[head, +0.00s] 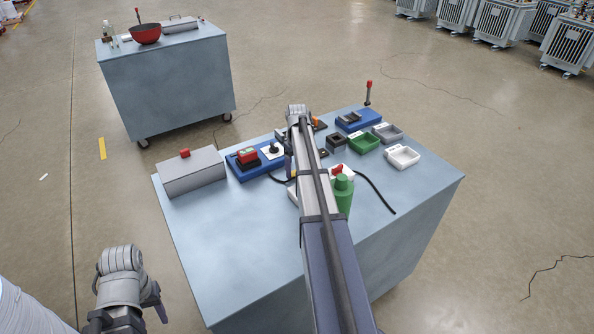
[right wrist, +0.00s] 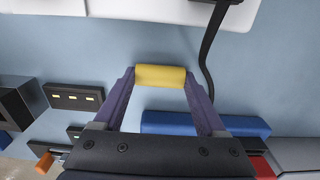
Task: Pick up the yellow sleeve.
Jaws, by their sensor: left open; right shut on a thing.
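The yellow sleeve (right wrist: 160,76) lies crosswise between the two purple fingertips of my right gripper (right wrist: 160,80) in the right wrist view. A finger touches each of its ends, over the blue-grey tabletop (right wrist: 265,75). I cannot tell its height above the top. In the head view my right arm hides most of this gripper and the sleeve. My left gripper (head: 158,308) is open and empty at the lower left of the head view, apart from the table.
The table holds a grey box (head: 190,174), a blue base with a red switch (head: 247,157), a green bottle (head: 343,192), a black cable (head: 378,190), a green tray (head: 364,145) and a white tray (head: 402,157). Its front is clear. Another cart (head: 170,90) stands behind.

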